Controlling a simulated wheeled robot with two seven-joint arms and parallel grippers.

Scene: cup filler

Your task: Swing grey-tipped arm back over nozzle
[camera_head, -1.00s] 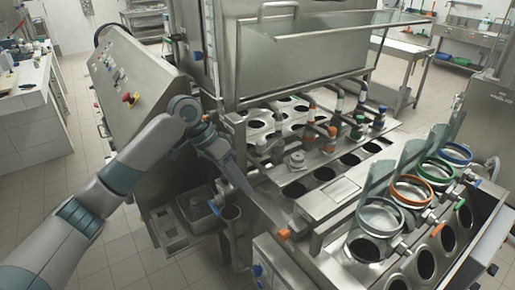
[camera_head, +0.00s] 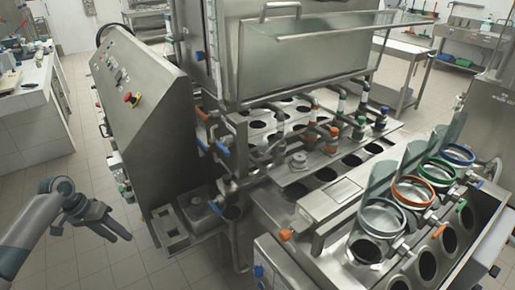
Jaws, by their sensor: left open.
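My left gripper (camera_head: 103,224) is in the lower left of the head view. It is empty, with its fingers apart, over the tiled floor and well clear of the filling machine (camera_head: 322,203). Short pipe arms with coloured parts stand over the machine's round openings: an orange one (camera_head: 330,143), a green one (camera_head: 359,127) and a blue one (camera_head: 381,117). At the front right, a grey-ringed clear cup (camera_head: 381,217) stands beside a small pale grey tip (camera_head: 402,247). I cannot tell for sure which part is the grey-tipped arm. My right gripper is not in view.
A slanted control panel (camera_head: 125,92) with a red button stands left of the machine. Cups with orange (camera_head: 413,192), green (camera_head: 437,173) and blue (camera_head: 457,154) rings line the right. A white counter (camera_head: 32,110) is at far left. The floor around my left gripper is free.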

